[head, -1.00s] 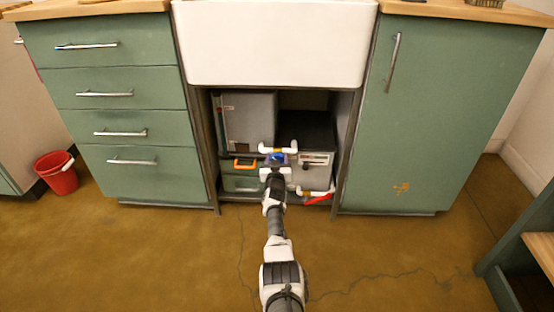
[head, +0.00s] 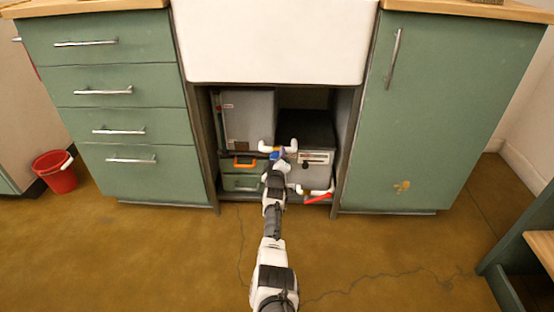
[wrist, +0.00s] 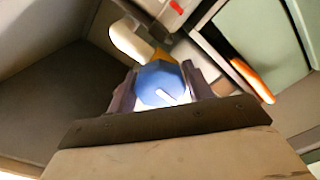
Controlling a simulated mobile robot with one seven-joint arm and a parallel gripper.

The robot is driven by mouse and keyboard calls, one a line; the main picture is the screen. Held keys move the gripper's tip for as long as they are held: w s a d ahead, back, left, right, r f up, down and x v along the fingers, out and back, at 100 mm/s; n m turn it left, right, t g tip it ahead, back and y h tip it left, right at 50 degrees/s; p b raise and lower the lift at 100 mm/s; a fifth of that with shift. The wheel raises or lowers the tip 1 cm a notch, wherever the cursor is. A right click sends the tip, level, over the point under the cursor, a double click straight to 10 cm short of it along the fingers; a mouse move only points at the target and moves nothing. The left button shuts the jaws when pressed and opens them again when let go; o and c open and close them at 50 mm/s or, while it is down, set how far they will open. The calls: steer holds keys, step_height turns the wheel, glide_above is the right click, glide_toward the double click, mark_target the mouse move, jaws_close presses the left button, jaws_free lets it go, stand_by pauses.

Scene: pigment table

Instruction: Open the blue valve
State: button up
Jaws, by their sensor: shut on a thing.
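The blue valve (wrist: 160,84) is a faceted blue knob with a pale mark on its face, fixed to a white pipe (wrist: 130,40) with a yellowish collar beside it. In the head view the blue valve (head: 276,155) sits in the open space under the white sink, partly hidden by my arm. My gripper (wrist: 162,92) has one finger on each side of the knob and is shut on it. In the head view my gripper (head: 276,164) reaches into the cabinet opening from the front.
Grey boxes (head: 249,118) stand behind the pipe in the cabinet. A green case with an orange handle (head: 244,163) is at left. A red-handled pipe part (head: 318,197) is low at right. Green drawers (head: 120,125) and a green door (head: 440,110) flank the opening. The floor in front is clear.

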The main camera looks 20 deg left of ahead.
steer(key=shift+r+n, duration=0.1)
steer(key=shift+n, duration=0.3)
steer(key=o, duration=0.9)
steer(key=shift+o, duration=0.2)
steer(key=p+v, duration=1.2)
steer(key=p, duration=0.1)
